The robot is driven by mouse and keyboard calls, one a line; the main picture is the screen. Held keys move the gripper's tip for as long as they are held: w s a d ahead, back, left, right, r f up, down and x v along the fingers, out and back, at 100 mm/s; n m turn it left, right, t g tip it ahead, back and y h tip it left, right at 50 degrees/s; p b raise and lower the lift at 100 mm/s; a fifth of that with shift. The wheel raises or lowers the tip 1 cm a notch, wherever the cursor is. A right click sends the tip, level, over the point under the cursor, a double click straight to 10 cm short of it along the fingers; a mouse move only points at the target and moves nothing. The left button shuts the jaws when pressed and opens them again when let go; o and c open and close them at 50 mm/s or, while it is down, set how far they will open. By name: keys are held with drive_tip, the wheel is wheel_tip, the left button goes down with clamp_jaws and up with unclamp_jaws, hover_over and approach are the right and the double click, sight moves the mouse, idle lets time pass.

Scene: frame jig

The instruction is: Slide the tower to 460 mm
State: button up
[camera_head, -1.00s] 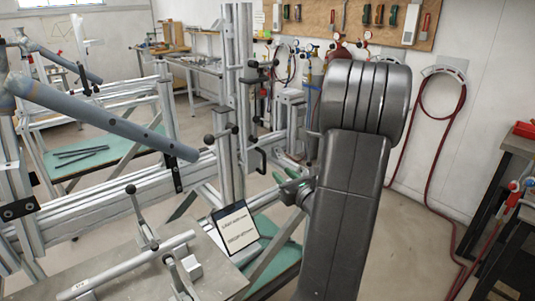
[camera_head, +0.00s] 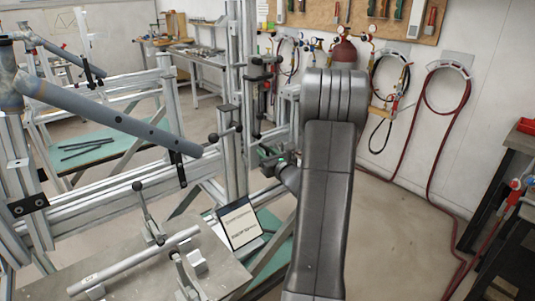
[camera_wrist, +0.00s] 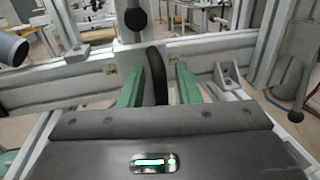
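The tower is an upright aluminium profile (camera_head: 237,165) standing at the long horizontal rail (camera_head: 110,205) in the head view. A black lever with a ball knob (camera_head: 228,133) is on it. In the wrist view, a black upright handle (camera_wrist: 156,75) stands between the two green fingers of my gripper (camera_wrist: 158,88). The fingers are open, one on each side, with gaps showing; I see no grip on the handle. No scale reading is legible.
A grey tube (camera_head: 110,118) slants across the frame toward the tower. A tablet-like sign (camera_head: 239,224), its text unreadable, stands near the tower's foot. A plate (camera_head: 150,275) carries a pipe and toggle clamps at the front left. Open floor (camera_head: 400,235) lies to the right.

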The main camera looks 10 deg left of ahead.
drive_tip(key=shift+c, duration=0.2)
clamp_jaws()
drive_tip(key=w+d+b, duration=0.1)
drive_tip(key=w+d, duration=0.3)
drive_tip(key=w, duration=0.1)
drive_tip(key=shift+r, duration=0.15)
drive_tip(key=shift+c, duration=0.2)
unclamp_jaws()
drive_tip(key=shift+w, duration=0.1)
drive_tip(key=shift+o, duration=0.4)
drive_tip(key=shift+w+d, duration=0.1)
drive_tip(key=shift+d, duration=0.05)
